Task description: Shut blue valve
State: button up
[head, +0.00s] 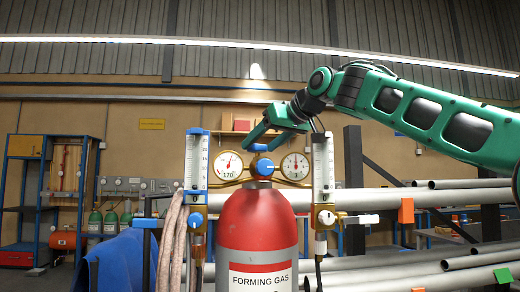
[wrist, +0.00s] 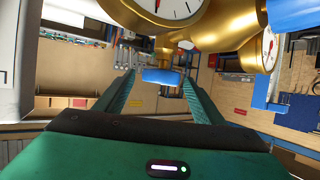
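A red gas cylinder (head: 257,222) labelled FORMING GAS stands upright in the middle of the head view. A brass regulator (head: 238,181) with two round dials sits on its top. A round blue knob (head: 264,166) is on the front of the regulator. Another blue knob (head: 196,220) is low on the left flowmeter. My gripper (head: 256,143) is just above the regulator, fingers pointing down-left. In the wrist view its fingers are spread, and a blue knob (wrist: 162,76) shows between their tips. I cannot tell whether they touch it, nor which head-view knob it is.
Clear flowmeter tubes stand left (head: 196,160) and right (head: 323,165) of the cylinder. Hoses (head: 172,245) hang at the left. Metal pipes (head: 400,262) lie racked at the right. The space above the regulator is open apart from my arm.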

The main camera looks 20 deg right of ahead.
jog(key=c, duration=1)
jog(key=shift+o, duration=0.2)
jog(key=shift+d+f+m+h, duration=0.1)
jog(key=shift+m+h, duration=0.3)
jog(key=shift+h, duration=0.1)
jog(key=shift+s+f+m+h, duration=0.1)
jog(key=shift+s+m+h, duration=0.05)
jog(key=shift+m+h, duration=0.5)
jog(key=shift+a+f+m+t+h, duration=0.1)
jog(key=shift+a+m+t+h, duration=0.25)
jog(key=shift+m+h, duration=0.3)
jog(key=shift+a+m+h, duration=0.2)
jog(key=shift+m+h, duration=0.3)
jog(key=shift+h, duration=0.15)
jog(key=shift+a+m+h, duration=0.15)
jog(key=shift+m+h, duration=0.35)
jog(key=shift+h, duration=0.15)
jog(key=shift+m+h, duration=0.3)
jog(key=shift+h, duration=0.2)
